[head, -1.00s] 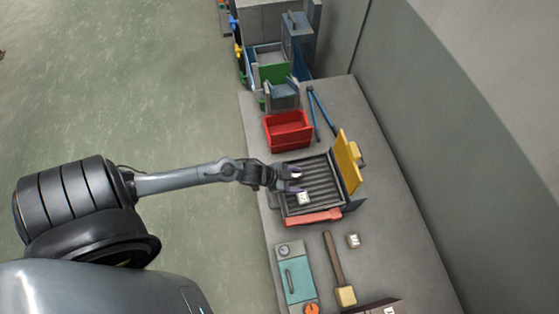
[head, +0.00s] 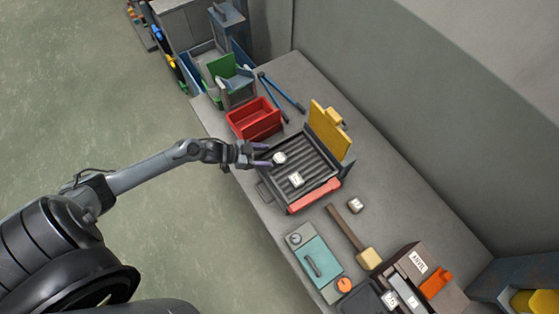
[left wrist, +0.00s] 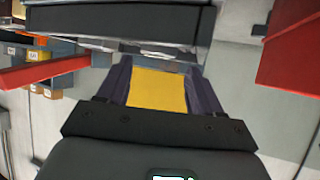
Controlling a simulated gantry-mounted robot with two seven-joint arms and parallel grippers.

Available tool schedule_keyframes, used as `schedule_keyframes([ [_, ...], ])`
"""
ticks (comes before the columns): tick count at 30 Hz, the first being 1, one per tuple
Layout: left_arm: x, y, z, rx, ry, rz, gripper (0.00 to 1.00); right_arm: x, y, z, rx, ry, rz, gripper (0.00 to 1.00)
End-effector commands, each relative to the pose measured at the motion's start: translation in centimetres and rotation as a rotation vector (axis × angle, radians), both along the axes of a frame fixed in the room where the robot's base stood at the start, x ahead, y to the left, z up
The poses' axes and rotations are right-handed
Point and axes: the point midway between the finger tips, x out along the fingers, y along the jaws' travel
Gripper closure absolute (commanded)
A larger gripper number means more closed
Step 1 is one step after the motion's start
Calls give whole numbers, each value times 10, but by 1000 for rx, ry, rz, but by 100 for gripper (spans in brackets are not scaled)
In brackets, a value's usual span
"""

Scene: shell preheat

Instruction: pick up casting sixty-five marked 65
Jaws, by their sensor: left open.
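Several small pale castings are in the head view. One (head: 279,158) sits on the dark ribbed grill (head: 322,168), just beyond my left fingertips. A second casting (head: 296,180) lies on the same ribs, nearer the grill's front. A third (head: 355,205) lies on the bench, and another (head: 390,299) is in a dark tray at the bottom. Their marks are too small to read surely, so I cannot tell which is 65. My left gripper (head: 262,156) is open at the grill's left edge; its fingers also show in the left wrist view (left wrist: 160,70). My right gripper is not in view.
The grill's yellow lid (head: 328,130) stands open at the back. A red bin (head: 253,121) is close beyond my left gripper.

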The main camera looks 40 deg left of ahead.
Motion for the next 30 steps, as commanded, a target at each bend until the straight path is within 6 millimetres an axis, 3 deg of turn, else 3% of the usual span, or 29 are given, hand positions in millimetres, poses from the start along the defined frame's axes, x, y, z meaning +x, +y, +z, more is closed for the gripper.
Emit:
schedule_keyframes([
  [15,31,-28,-24,0,-1,-1,34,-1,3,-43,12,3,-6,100],
  [26,35,-32,-24,1,1,0,34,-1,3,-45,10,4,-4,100],
  [30,35,-32,-24,1,1,0,53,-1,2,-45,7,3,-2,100],
])
